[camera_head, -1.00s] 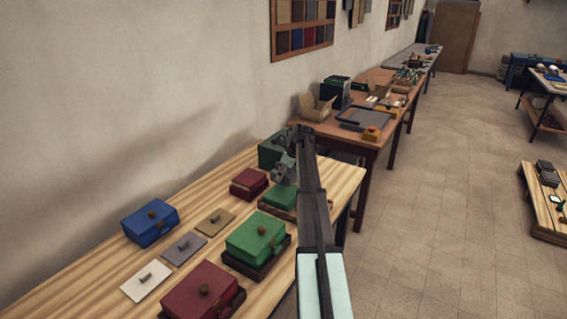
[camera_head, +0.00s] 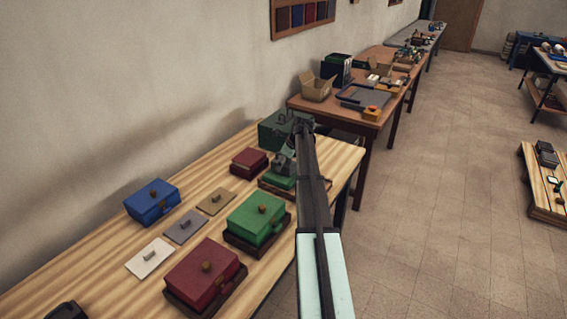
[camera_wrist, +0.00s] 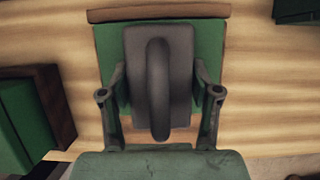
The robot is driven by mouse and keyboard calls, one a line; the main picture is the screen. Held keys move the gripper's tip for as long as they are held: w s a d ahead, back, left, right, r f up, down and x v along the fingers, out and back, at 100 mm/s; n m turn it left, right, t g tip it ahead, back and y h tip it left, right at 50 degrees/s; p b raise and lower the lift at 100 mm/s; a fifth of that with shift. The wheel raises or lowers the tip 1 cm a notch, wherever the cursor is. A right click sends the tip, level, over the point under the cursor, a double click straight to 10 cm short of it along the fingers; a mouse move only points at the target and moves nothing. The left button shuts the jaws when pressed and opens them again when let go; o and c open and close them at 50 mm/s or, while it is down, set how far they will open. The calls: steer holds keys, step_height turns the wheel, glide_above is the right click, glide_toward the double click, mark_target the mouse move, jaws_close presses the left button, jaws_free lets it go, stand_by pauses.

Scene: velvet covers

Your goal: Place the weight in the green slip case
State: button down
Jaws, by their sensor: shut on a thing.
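My gripper (camera_wrist: 160,78) is shut on a grey weight (camera_wrist: 158,60) with a loop handle, one finger on each side. In the head view the weight (camera_head: 283,162) is at the far part of the near table, partly behind my arm. Directly beneath it is a small green case (camera_head: 280,181) with brown edging. In the wrist view the green case (camera_wrist: 207,48) shows around the weight, with a brown strip along its top edge. The weight hides the middle of the case. I cannot tell whether the weight touches it.
A larger green box (camera_head: 257,217), a red box (camera_head: 203,272), a small red box (camera_head: 248,162) and a blue box (camera_head: 152,200) stand nearby. Flat lidded plates (camera_head: 185,227) lie between them. A dark green box (camera_head: 272,132) stands close behind my gripper.

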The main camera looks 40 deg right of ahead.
steer(key=shift+c, duration=1.2)
jaws_free()
steer(key=b+v, duration=0.2)
steer(key=v, duration=1)
steer(key=shift+b, duration=0.35)
steer(key=shift+r, duration=0.1)
